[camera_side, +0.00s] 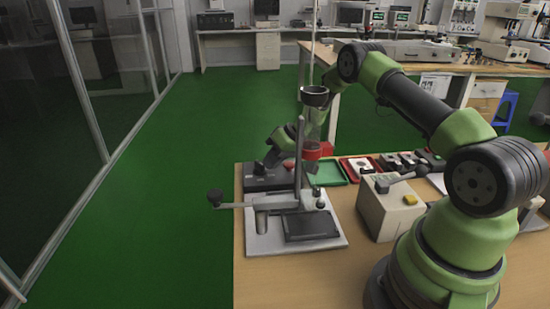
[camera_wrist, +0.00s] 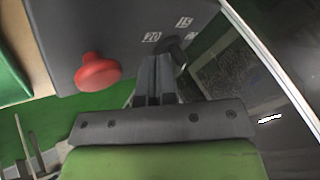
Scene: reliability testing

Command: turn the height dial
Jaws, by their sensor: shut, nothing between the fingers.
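The height dial (camera_wrist: 176,50) is a small dark knob on the face of a dark grey control box (camera_wrist: 125,30), beside printed numbers such as 20 and 15. My gripper (camera_wrist: 158,62) is shut and empty in the wrist view, with its fingertips right at the dial and partly covering it. I cannot tell whether they touch it. In the side view, my gripper (camera_side: 272,158) is low over the control box (camera_side: 268,180), behind the test stand, and its fingertips are too small to read. A red mushroom button (camera_wrist: 97,72) stands on the box, left of the fingers in the wrist view.
A test stand (camera_side: 335,238) with an upright post, a clear tube (camera_side: 313,122) and a side lever (camera_side: 216,198) stands in front of the box. A green tray (camera_side: 328,174), a red-rimmed tray (camera_side: 360,168) and a beige lever box (camera_side: 388,210) lie right. The table's left edge is close.

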